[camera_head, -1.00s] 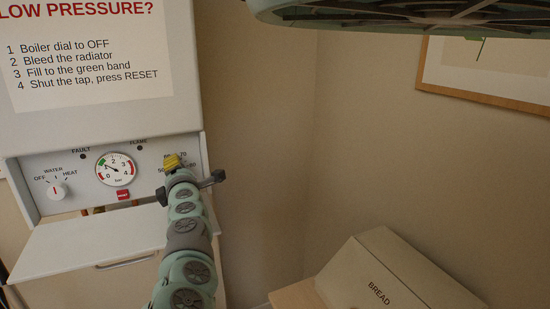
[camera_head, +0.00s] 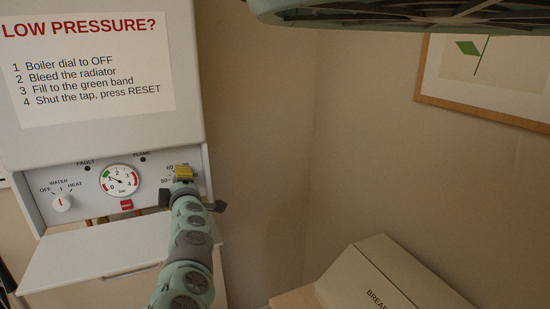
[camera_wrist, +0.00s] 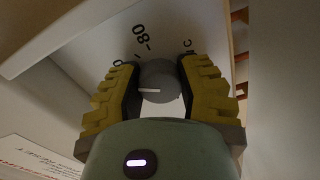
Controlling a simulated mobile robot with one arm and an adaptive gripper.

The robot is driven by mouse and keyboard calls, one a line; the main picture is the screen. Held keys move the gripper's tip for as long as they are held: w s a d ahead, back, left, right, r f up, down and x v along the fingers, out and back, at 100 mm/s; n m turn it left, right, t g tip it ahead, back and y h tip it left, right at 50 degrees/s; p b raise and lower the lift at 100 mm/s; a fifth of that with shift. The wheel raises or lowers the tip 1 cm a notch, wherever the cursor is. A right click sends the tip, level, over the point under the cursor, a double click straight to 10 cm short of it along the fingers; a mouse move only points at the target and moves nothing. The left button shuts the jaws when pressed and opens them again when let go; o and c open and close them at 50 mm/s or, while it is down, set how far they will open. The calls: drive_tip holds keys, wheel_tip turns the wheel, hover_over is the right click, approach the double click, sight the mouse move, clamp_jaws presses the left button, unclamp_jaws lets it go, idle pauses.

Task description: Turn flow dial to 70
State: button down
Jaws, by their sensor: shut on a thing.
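The flow dial is a round grey knob (camera_wrist: 160,76) with a white pointer line, seen in the wrist view. Its line points to the left of that picture, and a printed 80 lies above it, turned over. My gripper (camera_wrist: 158,84) has a yellow-padded finger on each side of the knob and is shut on it. In the head view my gripper (camera_head: 184,172) is at the right of the boiler panel (camera_head: 150,192) and hides the knob. The marks 50 and 60 show beside it; 70 and 80 are hidden there.
A water knob (camera_head: 62,203), a pressure gauge (camera_head: 118,181) and a red button (camera_head: 126,205) are left of my gripper. An open white flap (camera_head: 90,258) juts out below the panel. A bread box (camera_head: 385,280) stands at lower right.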

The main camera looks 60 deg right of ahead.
drive_tip(key=shift+s+d+f, duration=0.1)
drive_tip(key=shift+f, duration=0.05)
drive_tip(key=c, duration=0.5)
unclamp_jaws()
drive_tip(key=v, duration=0.2)
drive_tip(key=shift+s, duration=0.3)
drive_tip(key=shift+v, duration=4.75)
drive_tip(key=shift+w, duration=0.15)
